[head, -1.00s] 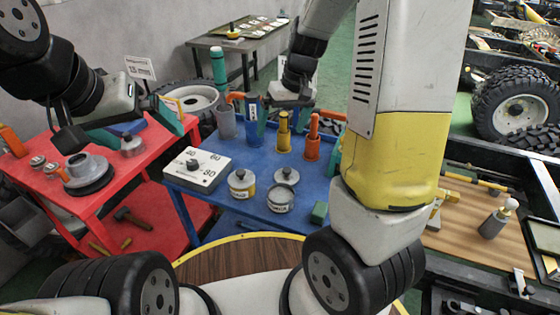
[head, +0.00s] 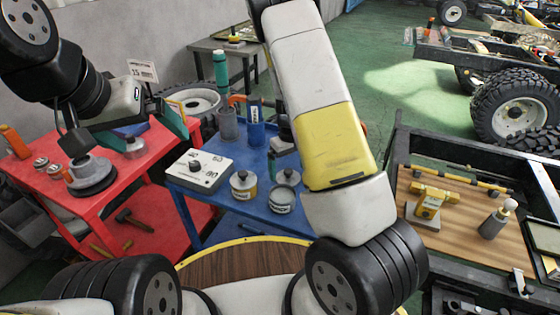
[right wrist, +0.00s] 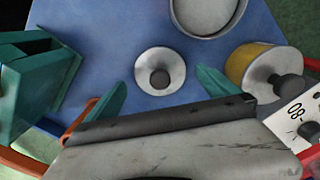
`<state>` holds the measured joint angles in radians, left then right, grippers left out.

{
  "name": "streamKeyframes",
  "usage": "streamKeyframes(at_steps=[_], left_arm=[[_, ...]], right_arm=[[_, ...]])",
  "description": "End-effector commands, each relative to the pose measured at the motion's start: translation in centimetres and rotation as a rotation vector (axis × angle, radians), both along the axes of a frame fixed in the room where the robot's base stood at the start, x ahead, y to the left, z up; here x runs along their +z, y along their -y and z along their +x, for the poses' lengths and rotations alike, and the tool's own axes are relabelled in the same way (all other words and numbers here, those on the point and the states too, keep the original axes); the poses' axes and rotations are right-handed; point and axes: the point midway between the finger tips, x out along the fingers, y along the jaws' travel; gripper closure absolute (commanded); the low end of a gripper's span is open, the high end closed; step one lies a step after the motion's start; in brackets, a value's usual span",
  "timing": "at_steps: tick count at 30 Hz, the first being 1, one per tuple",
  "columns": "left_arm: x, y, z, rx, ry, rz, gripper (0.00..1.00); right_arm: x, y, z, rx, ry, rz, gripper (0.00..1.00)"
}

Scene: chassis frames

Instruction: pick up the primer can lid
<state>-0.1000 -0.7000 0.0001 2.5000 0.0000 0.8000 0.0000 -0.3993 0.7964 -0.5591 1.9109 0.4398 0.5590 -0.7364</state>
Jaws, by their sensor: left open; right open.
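The primer can lid (head: 287,177) is a round silver disc with a dark knob. It lies on the blue cart behind the open grey can (head: 281,199). In the right wrist view the lid (right wrist: 160,72) shows from above, lying flat. My right gripper (right wrist: 161,78) is open, its teal fingertips on either side of the lid in that view; the lid is not held, and the height gap is hard to tell. In the head view my right arm mostly hides this gripper. My left gripper (head: 140,127) is open and empty above the red cart.
A yellow-banded can (head: 243,185) with a knobbed lid stands left of the open can. A white dial box (head: 199,170) is further left. A green holder (right wrist: 30,85) stands beside the lid. The red cart (head: 60,205) is at left.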

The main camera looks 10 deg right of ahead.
Motion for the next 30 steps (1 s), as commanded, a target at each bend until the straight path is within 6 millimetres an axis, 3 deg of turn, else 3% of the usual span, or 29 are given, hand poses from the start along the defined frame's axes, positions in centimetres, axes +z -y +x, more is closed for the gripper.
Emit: streamKeyframes(at_steps=[4, 12, 21, 30], left_arm=[[0.0, 0.0, 0.0, 0.000, 0.000, 0.000, 0.00], [0.0, 0.0, 0.0, 0.000, 0.000, 0.000, 0.00], [0.0, 0.0, 0.0, 0.000, 0.000, 0.000, 0.00], [0.0, 0.0, 0.0, 0.000, 0.000, 0.000, 0.00]], right_arm=[[-1.6, 0.0, 0.0, 0.000, 0.001, 0.000, 0.00], [-1.8, 0.0, 0.1, 0.000, 0.003, 0.001, 0.02], [-1.8, 0.0, 0.1, 0.000, 0.002, 0.002, 0.61], [-1.2, 0.0, 0.1, 0.001, 0.004, 0.001, 0.62]])
